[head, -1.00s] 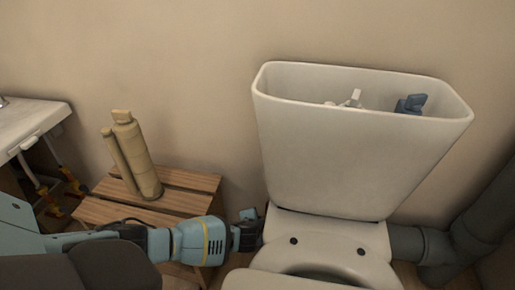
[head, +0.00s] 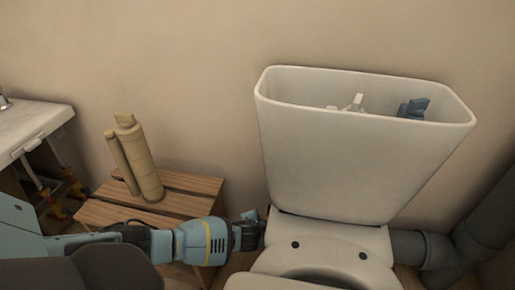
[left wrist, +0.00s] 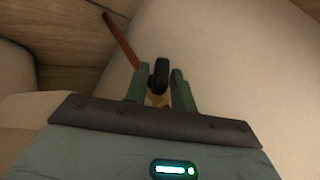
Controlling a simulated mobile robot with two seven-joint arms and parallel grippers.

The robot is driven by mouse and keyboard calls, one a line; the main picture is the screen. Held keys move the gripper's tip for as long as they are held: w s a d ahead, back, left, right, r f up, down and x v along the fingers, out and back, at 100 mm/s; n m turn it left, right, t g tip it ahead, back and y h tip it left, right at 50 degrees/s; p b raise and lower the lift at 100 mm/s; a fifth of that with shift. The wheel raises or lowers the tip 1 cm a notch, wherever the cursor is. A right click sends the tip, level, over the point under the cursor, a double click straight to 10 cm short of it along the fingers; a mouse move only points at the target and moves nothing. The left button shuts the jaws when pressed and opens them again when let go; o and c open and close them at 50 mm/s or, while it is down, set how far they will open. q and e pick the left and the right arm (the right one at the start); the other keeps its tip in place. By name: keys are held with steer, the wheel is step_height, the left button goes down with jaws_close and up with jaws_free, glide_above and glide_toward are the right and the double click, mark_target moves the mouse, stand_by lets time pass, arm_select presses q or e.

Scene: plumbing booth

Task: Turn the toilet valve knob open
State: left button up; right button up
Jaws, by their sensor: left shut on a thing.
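The toilet has an open white cistern (head: 330,160) against the wall, with its bowl (head: 330,250) below. My left gripper (head: 258,232) is low beside the cistern's lower left corner. In the left wrist view its two fingers (left wrist: 160,88) are on either side of a small dark valve knob (left wrist: 160,76), shut on it. A brass-coloured part (left wrist: 157,99) shows just below the knob, and a reddish-brown pipe (left wrist: 120,40) runs off to the upper left. In the head view the knob cannot be made out behind the gripper. My right gripper is not in view.
A slatted wooden stool (head: 180,195) with a tan bottle-shaped object (head: 140,160) stands behind my left arm. A white sink (head: 30,130) is at the far left. A grey drain pipe (head: 440,250) is right of the toilet. White and blue fittings (head: 413,108) show inside the cistern.

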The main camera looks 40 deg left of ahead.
arm_select(q)
steer(key=shift+a+r+g+h+p, duration=0.15)
steer(key=shift+g+h+p, duration=0.15)
steer(key=shift+h+p, duration=0.3)
steer(key=shift+w+n+g+h, duration=0.1)
steer(key=shift+n+g+h, duration=0.2)
steer(key=shift+h, duration=0.5)
steer(key=shift+a+n+g+h+b, duration=0.15)
steer(key=shift+n+g+h+b, duration=0.15)
steer(key=shift+g+h+b, duration=0.8)
steer(key=shift+h+b, duration=0.6)
steer(key=shift+b, duration=0.7)
steer(key=o, duration=0.8)
steer(key=shift+r, duration=0.1)
